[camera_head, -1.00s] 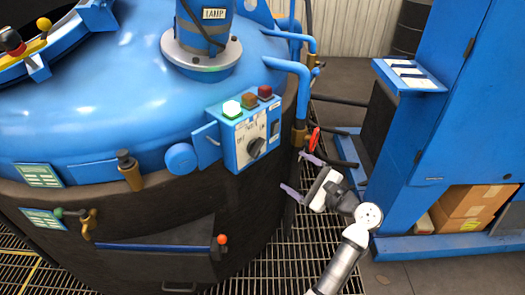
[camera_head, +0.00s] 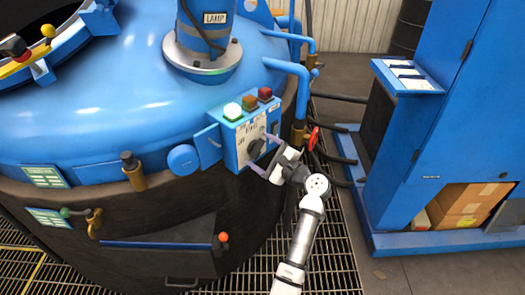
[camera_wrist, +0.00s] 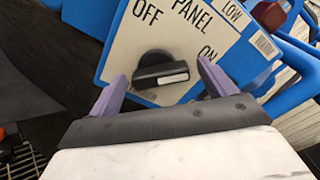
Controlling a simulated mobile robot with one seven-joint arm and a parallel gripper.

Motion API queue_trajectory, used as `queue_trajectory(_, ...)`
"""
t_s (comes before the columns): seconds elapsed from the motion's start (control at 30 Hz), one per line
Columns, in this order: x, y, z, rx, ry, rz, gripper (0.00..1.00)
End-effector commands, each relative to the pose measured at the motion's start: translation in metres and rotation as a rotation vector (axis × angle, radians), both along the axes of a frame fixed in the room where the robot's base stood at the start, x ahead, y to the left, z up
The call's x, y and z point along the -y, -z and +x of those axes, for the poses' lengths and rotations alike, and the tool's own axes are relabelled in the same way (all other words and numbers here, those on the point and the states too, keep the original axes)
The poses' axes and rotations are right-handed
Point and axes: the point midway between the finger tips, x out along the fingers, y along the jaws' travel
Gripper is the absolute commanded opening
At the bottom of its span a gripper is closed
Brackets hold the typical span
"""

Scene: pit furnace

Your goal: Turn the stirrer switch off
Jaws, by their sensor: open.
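The stirrer switch is a black rotary knob (camera_wrist: 162,72) on a white panel face (camera_wrist: 190,35) marked OFF at upper left and ON at lower right. In the wrist view its white-marked bar lies nearly level in the picture, its right end toward ON. In the head view the knob (camera_head: 255,148) sits on the front of the blue control box (camera_head: 228,150). My gripper (camera_wrist: 158,85) is open, its purple fingers on either side of the knob's lower part. I cannot tell whether they touch it.
Green-lit, amber and red lamps (camera_head: 249,103) top the box. A red valve handle (camera_head: 313,138) and pipes stand just right of my gripper. The blue furnace lid (camera_head: 110,110) spreads left. A blue cabinet (camera_head: 450,130) stands right, with grated floor (camera_head: 335,260) between.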

Motion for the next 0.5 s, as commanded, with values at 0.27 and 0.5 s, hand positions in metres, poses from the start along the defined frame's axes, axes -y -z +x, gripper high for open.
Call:
queue_trajectory(0.27, 0.0001, 0.0, -0.0001, 0.0, 0.0, 0.0, 0.67)
queue_trajectory(0.5, 0.0002, 0.0001, -0.0003, 0.0, 0.0, 0.0, 0.38)
